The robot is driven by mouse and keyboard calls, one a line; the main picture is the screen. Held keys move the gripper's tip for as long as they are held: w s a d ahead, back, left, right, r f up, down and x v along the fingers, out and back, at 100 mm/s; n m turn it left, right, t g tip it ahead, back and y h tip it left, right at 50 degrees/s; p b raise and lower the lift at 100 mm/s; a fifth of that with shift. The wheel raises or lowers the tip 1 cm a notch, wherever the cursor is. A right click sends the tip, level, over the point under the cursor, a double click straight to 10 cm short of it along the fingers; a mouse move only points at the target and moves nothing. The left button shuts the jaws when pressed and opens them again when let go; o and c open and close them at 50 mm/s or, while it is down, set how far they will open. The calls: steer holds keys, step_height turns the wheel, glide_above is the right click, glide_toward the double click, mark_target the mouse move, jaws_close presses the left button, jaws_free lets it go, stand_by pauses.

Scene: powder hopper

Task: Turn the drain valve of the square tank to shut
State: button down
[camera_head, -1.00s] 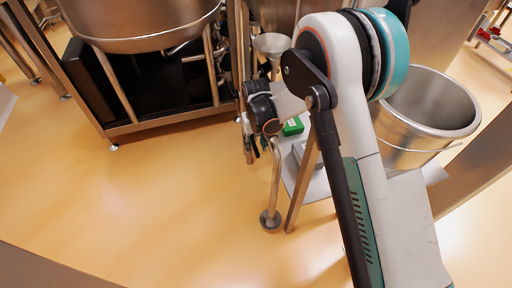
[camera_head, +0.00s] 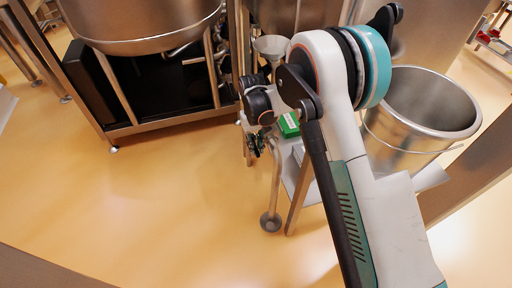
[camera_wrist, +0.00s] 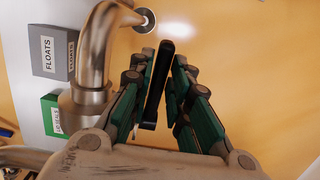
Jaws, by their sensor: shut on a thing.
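In the wrist view, a black bar-shaped valve handle (camera_wrist: 157,85) stands between the green-and-black fingers of my gripper (camera_wrist: 164,66). My gripper is shut on this handle. In the head view, my gripper (camera_head: 257,145) is small and low beside the upper end of the drain pipe (camera_head: 274,185). My arm hides much of the valve and the tank there, so the handle's exact angle to the pipe is hard to tell.
A grey box marked FLOATS (camera_wrist: 54,52) and a green box (camera_wrist: 56,116) sit left of the pipe. A steel bucket (camera_head: 425,105) stands right of my arm. A funnel (camera_head: 271,46) is behind the wrist. The yellow floor at left is clear.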

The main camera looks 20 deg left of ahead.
steer(key=shift+w+a+r+g+h, duration=0.15)
steer(key=shift+w+r+g+h, duration=0.1)
steer(key=shift+r+g+h, duration=0.25)
steer(key=shift+w+a+r+g+h, duration=0.1)
steer(key=shift+w+r+g+h, duration=0.15)
steer(key=shift+g, duration=0.35)
steer(key=c, duration=1.5)
jaws_free()
steer(key=shift+s, duration=0.1)
